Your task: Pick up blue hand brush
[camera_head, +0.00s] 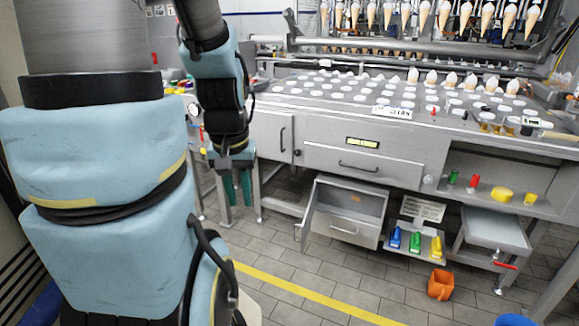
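A small blue item (395,238), which looks like the blue hand brush, stands at the left end of a row on a low grey shelf (409,254) under the machine. A green one (415,242) and a yellow one (436,247) stand to its right. My gripper (238,188) hangs pointing down at the left of the shelf, well apart from the brush. Its two teal fingers are parted with nothing seen between them.
An open drawer (345,208) juts out between my gripper and the brush. An orange container (441,284) sits on the floor in front of the shelf. A grey box (495,230) stands to the right. The tiled floor ahead is mostly clear.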

